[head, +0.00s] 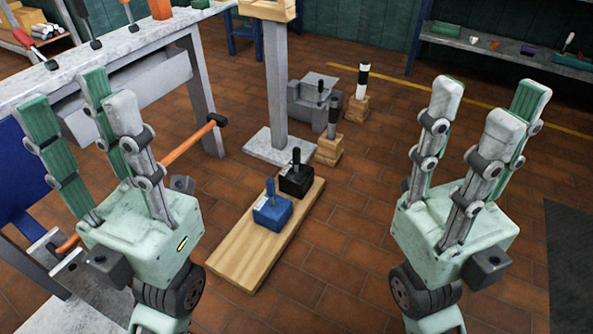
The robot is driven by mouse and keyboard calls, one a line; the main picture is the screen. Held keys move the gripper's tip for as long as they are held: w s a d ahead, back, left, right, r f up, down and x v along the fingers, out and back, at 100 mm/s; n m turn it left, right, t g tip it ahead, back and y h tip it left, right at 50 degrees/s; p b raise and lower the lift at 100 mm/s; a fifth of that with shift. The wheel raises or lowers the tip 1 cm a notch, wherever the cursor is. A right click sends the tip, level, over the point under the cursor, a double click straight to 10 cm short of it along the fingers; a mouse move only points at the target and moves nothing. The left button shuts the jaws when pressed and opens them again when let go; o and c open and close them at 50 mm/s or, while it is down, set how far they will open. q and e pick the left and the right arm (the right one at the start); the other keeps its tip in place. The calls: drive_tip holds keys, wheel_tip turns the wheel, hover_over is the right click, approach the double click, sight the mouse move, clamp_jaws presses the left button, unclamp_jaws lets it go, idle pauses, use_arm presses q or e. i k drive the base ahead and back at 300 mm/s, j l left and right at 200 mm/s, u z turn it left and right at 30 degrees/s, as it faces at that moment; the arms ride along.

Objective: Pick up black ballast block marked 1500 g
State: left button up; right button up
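The black block (297,181) stands on the far end of a wooden board (240,258) on the floor, with an upright black handle on top and a pale label on its side. The label is too small to read. A blue block (272,212) with a dark upright handle stands just nearer on the same board. My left gripper (85,95) is raised at the left, fingers pointing up and spread, holding nothing. My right gripper (488,105) is raised at the right, also with fingers spread and empty. Both are well apart from the black block.
A pale post on a square base (264,148) stands behind the board. Small wooden stands with dark-handled pieces (329,150) and a grey block (307,98) are nearby. A workbench (100,55) fills the upper left. The floor right of the board is clear.

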sight(296, 178)
drive_tip(key=i+l+z, duration=0.55)
drive_tip(key=i+z, duration=0.35)
drive_tip(key=i+l, duration=0.1)
drive_tip(key=i, duration=0.35)
drive_tip(key=i+l, duration=0.1)
drive_tip(key=i, duration=0.4)
drive_tip(key=i+l, duration=0.1)
drive_tip(key=i, duration=0.35)
drive_tip(key=u, duration=0.05)
